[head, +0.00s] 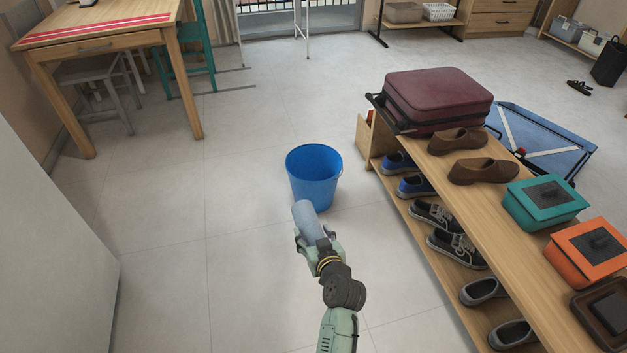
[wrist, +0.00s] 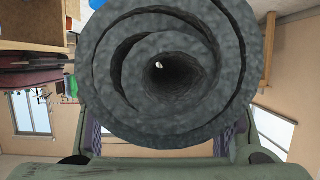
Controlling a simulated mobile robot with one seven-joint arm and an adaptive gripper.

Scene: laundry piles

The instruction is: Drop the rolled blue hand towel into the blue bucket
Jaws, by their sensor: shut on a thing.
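The rolled blue hand towel (head: 309,222) is held in my gripper (head: 316,243) in the head view, with its far end sticking out toward the bucket. In the wrist view the towel (wrist: 205,110) fills the middle, its spiral end facing the camera, with gripper parts (wrist: 160,150) on both sides of it. The blue bucket (head: 314,178) stands upright on the floor just beyond the towel. The towel overlaps the bucket's lower left front in the picture. The bucket's bottom inside is not clearly visible.
A wooden shoe rack (head: 497,222) with shoes and boxes stands to the right, a maroon suitcase (head: 437,98) on its far end. A wooden table (head: 100,43) is at the back left. A pale panel (head: 50,230) is at the left. The floor around the bucket is clear.

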